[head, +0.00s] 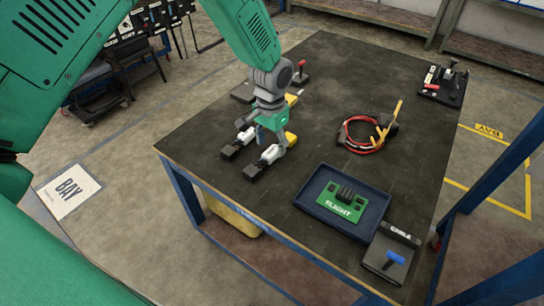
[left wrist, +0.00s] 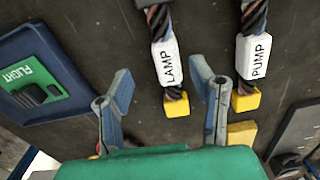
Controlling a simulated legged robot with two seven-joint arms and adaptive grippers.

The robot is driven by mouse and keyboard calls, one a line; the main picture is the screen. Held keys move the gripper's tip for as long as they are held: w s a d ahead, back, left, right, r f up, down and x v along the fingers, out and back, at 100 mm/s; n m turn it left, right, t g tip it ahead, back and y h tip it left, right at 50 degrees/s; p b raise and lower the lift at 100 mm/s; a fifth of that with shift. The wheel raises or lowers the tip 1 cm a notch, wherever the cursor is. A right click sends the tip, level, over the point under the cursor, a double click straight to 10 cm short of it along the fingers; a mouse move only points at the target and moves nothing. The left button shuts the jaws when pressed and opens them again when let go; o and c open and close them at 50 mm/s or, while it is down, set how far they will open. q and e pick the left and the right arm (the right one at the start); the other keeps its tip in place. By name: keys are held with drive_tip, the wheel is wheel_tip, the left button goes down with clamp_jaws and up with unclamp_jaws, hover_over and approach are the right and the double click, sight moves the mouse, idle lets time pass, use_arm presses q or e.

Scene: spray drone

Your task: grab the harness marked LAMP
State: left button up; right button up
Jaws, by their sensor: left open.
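The harness marked LAMP (left wrist: 167,62) has a white label, a dark twisted cable and a yellow end block. In the head view its white part (head: 270,154) lies on the dark table, on the side nearer the tray. The similar PUMP harness (left wrist: 253,56) lies beside it; its white part (head: 246,135) also shows in the head view. My left gripper (head: 269,133) is open and empty over the harnesses. In the left wrist view, LAMP lies between its spread fingertips (left wrist: 162,78), nearer the right finger, which points between the two harnesses. Contact is unclear. My right gripper is not in view.
A blue tray (head: 308,206) holds a green FLIGHT board (head: 341,202). A CABLE stand (head: 391,252) is at the front right corner. A red and black cable loop (head: 349,133) lies mid-table. A black tool block (head: 440,86) sits at the far right corner.

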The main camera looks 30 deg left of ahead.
sight(269, 152)
use_arm(q)
drive_tip(key=f, duration=0.1)
drive_tip(key=f+b, duration=0.1)
drive_tip(key=f, duration=0.3)
drive_tip(key=shift+w+a+f+b, duration=0.2)
drive_tip(key=shift+a+b, duration=0.1)
drive_tip(key=shift+a, duration=0.1)
drive_tip(key=shift+r, duration=0.1)
drive_tip(key=shift+c, duration=0.5)
clamp_jaws()
